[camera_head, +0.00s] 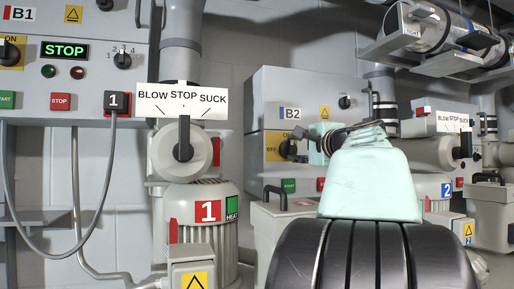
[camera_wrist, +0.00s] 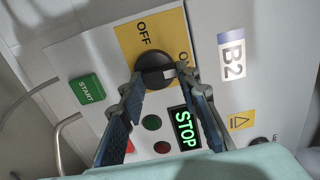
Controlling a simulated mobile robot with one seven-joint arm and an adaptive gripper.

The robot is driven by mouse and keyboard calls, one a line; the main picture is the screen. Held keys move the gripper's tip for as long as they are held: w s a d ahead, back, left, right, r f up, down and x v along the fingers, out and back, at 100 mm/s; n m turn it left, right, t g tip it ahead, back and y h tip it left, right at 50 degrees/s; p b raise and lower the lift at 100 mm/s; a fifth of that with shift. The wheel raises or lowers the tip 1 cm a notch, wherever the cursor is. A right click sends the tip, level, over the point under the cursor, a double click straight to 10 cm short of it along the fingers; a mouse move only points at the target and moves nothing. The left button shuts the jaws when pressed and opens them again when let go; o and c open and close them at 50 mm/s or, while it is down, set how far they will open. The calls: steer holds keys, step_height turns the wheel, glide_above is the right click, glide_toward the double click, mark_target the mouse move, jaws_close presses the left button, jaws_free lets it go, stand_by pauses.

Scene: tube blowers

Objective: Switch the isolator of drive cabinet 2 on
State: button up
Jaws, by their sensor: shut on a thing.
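Drive cabinet 2, marked B2 (camera_head: 291,113), stands right of centre in the head view. Its isolator is a round black knob (camera_wrist: 154,70) on a yellow plate (camera_wrist: 129,43) lettered OFF and ON. The knob's pale mark points toward the ON side in the wrist view. My gripper (camera_wrist: 162,77) is shut on the isolator knob, one finger on each side. In the head view the knob (camera_head: 288,149) shows at the left of my gripper, and my arm hides part of the cabinet front. The cabinet's display (camera_wrist: 186,128) reads STOP in lit green.
A green START button (camera_wrist: 87,89) and two small round lamps sit close to my fingers. Cabinet B1 (camera_head: 20,13) and blower 1 (camera_head: 208,212) with its BLOW STOP SUCK valve stand to the left. Blower 2 (camera_head: 446,190) is at the right.

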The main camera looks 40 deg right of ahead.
steer(key=o, duration=1.2)
steer(key=shift+c, duration=0.2)
steer(key=shift+r, duration=0.1)
